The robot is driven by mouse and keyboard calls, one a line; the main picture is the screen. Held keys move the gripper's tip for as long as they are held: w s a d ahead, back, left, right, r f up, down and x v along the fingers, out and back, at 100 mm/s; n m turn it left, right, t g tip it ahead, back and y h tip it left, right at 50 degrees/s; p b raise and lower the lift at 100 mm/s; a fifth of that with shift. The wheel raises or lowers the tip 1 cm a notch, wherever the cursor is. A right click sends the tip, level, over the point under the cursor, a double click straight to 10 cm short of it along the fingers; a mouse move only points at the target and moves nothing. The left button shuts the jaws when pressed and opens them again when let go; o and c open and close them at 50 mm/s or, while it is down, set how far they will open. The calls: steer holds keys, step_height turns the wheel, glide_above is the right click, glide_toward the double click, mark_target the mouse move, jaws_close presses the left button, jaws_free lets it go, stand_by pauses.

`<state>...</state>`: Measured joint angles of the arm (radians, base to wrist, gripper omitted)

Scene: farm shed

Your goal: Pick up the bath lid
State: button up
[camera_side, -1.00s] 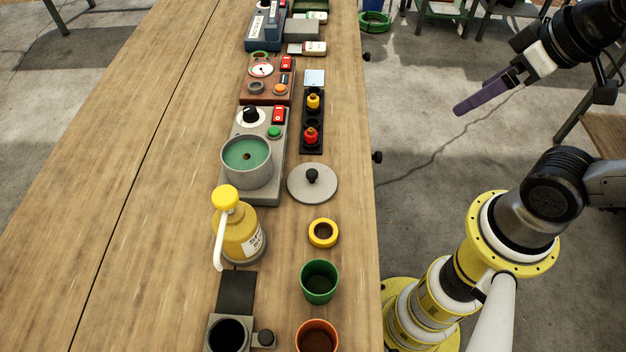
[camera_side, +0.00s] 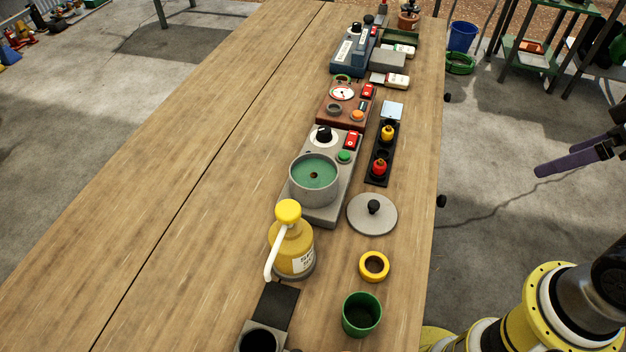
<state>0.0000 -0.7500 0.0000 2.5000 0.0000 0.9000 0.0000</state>
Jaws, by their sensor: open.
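The bath lid (camera_side: 365,221) is a flat grey disc with a black knob on top. It lies flat on the wooden table near the right edge. The bath (camera_side: 313,190), a grey pot holding green liquid, stands uncovered on its grey base to the lid's left. My gripper (camera_side: 540,171) is at the right edge of the view, off the table and well to the right of the lid. Its purple fingers show from the side, open, with nothing seen between them.
A yellow pump bottle (camera_side: 292,250), a yellow ring (camera_side: 374,266) and a green cup (camera_side: 361,315) stand in front of the lid. A black rack (camera_side: 380,155) with yellow and red knobbed pieces is behind it. The table's left half is clear.

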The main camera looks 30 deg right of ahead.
steer(key=c, duration=0.6)
